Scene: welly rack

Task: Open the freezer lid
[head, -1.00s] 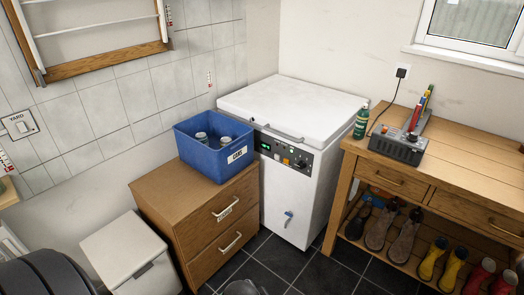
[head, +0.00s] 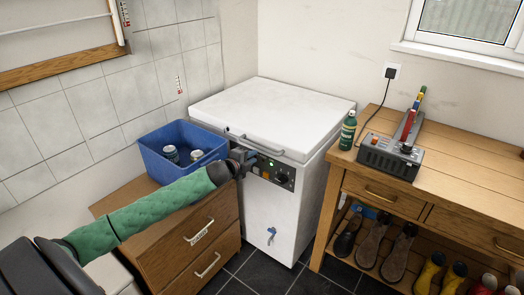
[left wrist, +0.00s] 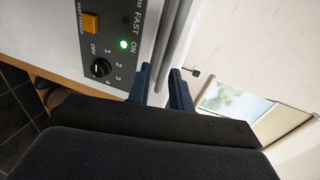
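The white chest freezer (head: 268,215) stands in the corner with its lid (head: 280,110) down. A grey bar handle (head: 262,143) runs along the lid's front edge, above the dark control panel (head: 284,177). My left gripper (head: 245,158) is at the freezer's front, close to the left part of the handle. In the left wrist view the two dark blue fingers (left wrist: 160,88) are apart, with a pale strip of the lid front or handle just beyond them. I cannot tell whether the handle lies between them. My right gripper is not in view.
A blue crate (head: 150,160) with cans stands on the wooden drawer unit (head: 225,238), under and behind my left arm. A green bottle (head: 347,130) and a grey device (head: 390,156) stand on the bench (head: 470,165) at right. Boots fill its lower shelf.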

